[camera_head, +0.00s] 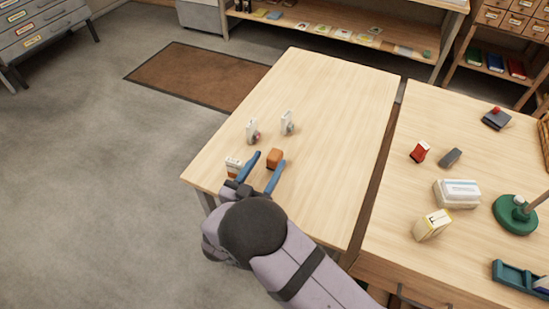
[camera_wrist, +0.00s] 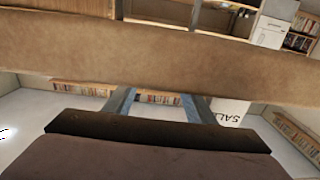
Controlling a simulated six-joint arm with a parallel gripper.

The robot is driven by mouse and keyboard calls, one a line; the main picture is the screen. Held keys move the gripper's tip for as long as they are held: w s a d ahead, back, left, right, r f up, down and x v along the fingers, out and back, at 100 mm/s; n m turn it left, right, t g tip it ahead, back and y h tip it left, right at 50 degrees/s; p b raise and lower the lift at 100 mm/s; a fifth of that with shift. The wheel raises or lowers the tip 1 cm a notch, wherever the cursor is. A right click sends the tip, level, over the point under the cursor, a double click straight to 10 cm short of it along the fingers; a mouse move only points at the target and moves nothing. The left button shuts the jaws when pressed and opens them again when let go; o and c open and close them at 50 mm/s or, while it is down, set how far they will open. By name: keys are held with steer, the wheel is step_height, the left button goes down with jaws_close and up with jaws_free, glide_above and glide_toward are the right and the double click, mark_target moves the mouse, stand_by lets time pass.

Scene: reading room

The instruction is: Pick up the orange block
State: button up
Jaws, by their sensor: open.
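The orange block (camera_head: 275,158) stands near the front left of the pale wooden table (camera_head: 330,130) in the head view. My gripper (camera_head: 270,160) is open, with two blue fingers. Its left finger ends just left of the block, and its right finger ends close to the block's lower right; I cannot tell whether either touches it. In the wrist view the two fingers (camera_wrist: 158,94) also show apart. A wide brown band crosses in front of their tips there, and I cannot make out the block.
A small white box (camera_head: 233,166) stands close to the left finger. Two white upright items (camera_head: 252,131) (camera_head: 287,122) stand behind the block. The table's right half is clear. A second table (camera_head: 470,110) with several items stands across a gap.

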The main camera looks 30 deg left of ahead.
mark_target(273, 155)
steer(key=shift+w+d+f+p, duration=0.1)
steer(key=shift+w+p, duration=0.2)
steer(key=shift+w, duration=0.85)
steer(key=shift+w+d+f+p, duration=0.1)
steer(key=shift+w+p, duration=0.2)
steer(key=shift+w, duration=0.85)
steer(key=c, duration=1.2)
steer(key=shift+o, duration=0.2)
steer(key=shift+s+a+r, duration=0.1)
steer(key=shift+s+r, duration=0.25)
steer(key=shift+r, duration=0.05)
steer(key=s+r+b, duration=0.2)
steer(key=s+r, duration=0.5)
steer(key=s, duration=0.6)
steer(key=shift+s, duration=0.2)
